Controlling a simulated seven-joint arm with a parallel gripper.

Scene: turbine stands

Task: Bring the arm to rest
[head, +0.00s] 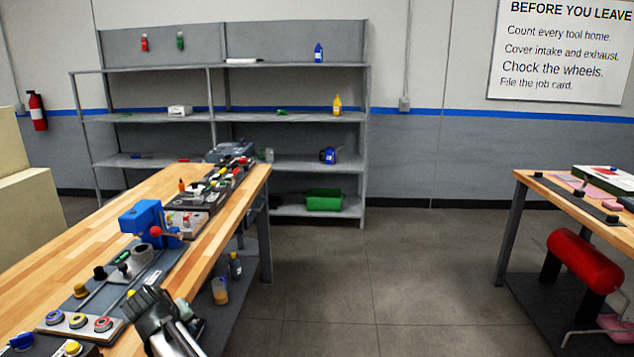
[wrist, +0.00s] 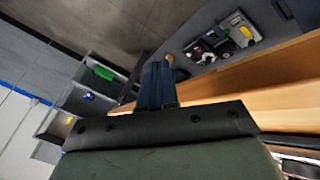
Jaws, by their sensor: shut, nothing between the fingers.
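My gripper (wrist: 158,85) shows in the wrist view, its dark fingers together and nothing held between them. Beyond the fingertips are the edge of a wooden bench top, a grey surface with small parts, and the floor. In the head view a dark and silver part of my arm shows at the bottom, by the right edge of the wooden workbench (head: 225,222). I cannot make out the fingertips there.
The bench carries a blue vise (head: 145,217), a plate with coloured rings (head: 78,322) and several small parts. Grey shelving (head: 290,67) stands at the back. A second bench with a red tank (head: 585,262) is at the right. The floor (head: 400,270) between is clear.

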